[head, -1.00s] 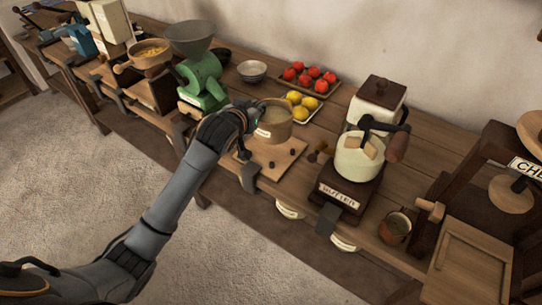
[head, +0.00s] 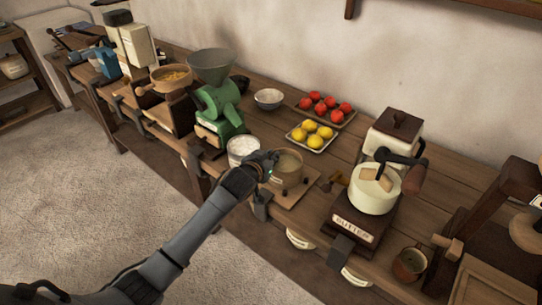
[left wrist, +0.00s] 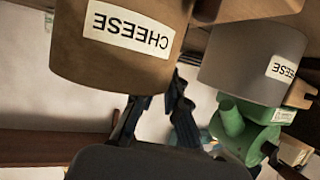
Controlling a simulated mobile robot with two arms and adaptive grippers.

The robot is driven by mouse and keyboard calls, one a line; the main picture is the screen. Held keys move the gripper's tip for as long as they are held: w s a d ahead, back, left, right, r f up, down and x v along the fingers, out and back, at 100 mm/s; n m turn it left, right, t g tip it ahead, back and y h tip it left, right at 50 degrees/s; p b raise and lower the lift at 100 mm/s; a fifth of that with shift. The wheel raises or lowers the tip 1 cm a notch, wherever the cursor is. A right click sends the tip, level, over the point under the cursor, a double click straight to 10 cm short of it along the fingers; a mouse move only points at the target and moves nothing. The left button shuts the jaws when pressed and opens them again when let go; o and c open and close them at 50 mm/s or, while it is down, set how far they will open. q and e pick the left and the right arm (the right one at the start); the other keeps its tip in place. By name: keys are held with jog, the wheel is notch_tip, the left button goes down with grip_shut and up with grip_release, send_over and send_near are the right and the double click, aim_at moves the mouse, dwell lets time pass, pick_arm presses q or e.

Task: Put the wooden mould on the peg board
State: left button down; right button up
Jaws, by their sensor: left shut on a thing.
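The wooden mould (head: 288,170) is a round, open-topped brown tub. My left gripper (head: 268,164) is shut on the left side of its rim. In the left wrist view the mould (left wrist: 120,55) appears upside down with a CHEESE label, and the fingers (left wrist: 158,112) reach its rim. The mould is upright over the peg board (head: 298,199), a flat light-wood board at the counter's front edge. The mould hides much of the board; I cannot tell whether they touch. My right gripper is not in view.
A whitish mould (head: 242,150), also labelled CHEESE in the left wrist view (left wrist: 250,60), stands close left. The green grinder (head: 218,110) is behind it. Lemons (head: 312,136) and red fruit (head: 325,109) sit in trays behind. A BUTTER churn (head: 372,190) stands right.

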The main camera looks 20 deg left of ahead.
pick_arm(q)
jog(key=c, duration=1.4)
grip_release()
jog(key=shift+r, duration=0.15)
jog(key=v, duration=1.2)
